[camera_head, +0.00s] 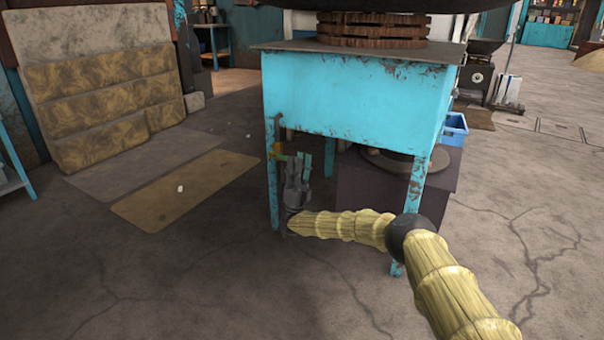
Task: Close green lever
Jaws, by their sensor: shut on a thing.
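The green lever (307,165) is a small upright green piece by the front left leg of the turquoise stand. A yellowish-brown fitting (277,151) sits at the leg beside it. My gripper (298,163) is under the stand's left end, reaching up at the lever. It is shut on the lever, and its dark fingers hide part of it. The exact contact is too small to make out. My yellow arm comes in from the lower right, passing in front of the stand's legs.
The turquoise stand (350,95) carries stacked brown rings (372,30) and a large dark pan. A dark box (350,195) stands under it, and a blue crate (453,128) behind its right side. Mats (175,188) lie at left. The front floor is clear.

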